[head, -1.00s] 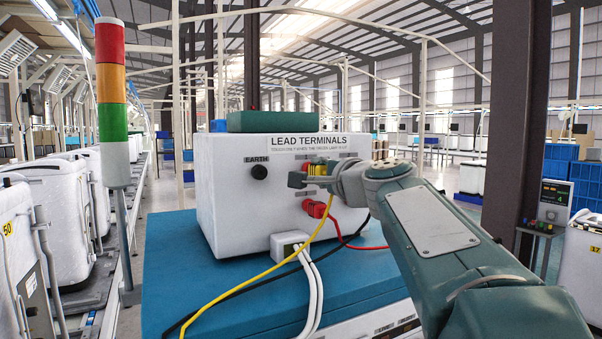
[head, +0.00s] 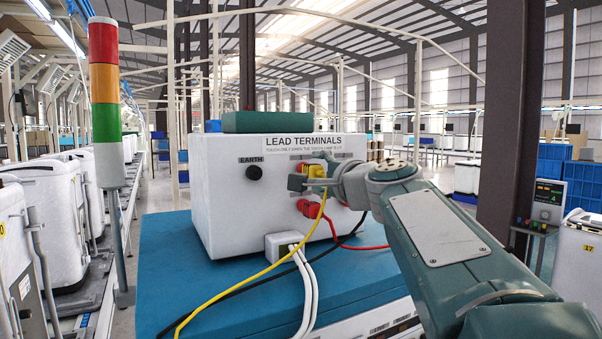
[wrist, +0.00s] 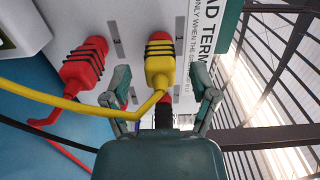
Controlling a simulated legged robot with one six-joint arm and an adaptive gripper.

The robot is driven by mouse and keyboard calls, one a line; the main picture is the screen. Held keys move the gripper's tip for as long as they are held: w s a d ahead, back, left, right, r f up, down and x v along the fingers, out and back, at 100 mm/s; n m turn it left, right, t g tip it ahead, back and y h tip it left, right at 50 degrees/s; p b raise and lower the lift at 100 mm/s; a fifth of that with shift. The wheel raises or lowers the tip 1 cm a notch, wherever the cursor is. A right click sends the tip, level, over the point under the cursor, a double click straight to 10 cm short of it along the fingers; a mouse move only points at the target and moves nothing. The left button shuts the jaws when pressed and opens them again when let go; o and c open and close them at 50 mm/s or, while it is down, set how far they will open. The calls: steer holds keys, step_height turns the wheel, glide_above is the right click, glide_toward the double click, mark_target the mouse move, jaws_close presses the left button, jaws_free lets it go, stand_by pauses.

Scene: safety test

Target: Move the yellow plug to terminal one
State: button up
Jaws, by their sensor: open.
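The yellow plug (wrist: 159,68) sits against the white box's face beside the label 1 in the wrist view, with its yellow lead hanging away. It also shows in the head view (head: 331,165), partly behind my gripper. My gripper (wrist: 160,78) is open, with one finger on each side of the yellow plug and gaps visible beside it. The gripper also shows in the head view (head: 305,182), in front of the terminals. The white terminal box (head: 222,210) reads LEAD TERMINALS. How far the plug is seated is hidden.
A red plug (wrist: 84,62) is beside label 3, close left of my gripper. A black plug (wrist: 164,115) is partly hidden below the yellow one. Leads cross the blue bench (head: 180,270). A red, amber and green lamp tower (head: 105,100) stands left.

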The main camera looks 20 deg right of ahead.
steer(key=s, duration=0.5)
steer(key=shift+s, duration=0.1)
steer(key=shift+f, duration=0.1)
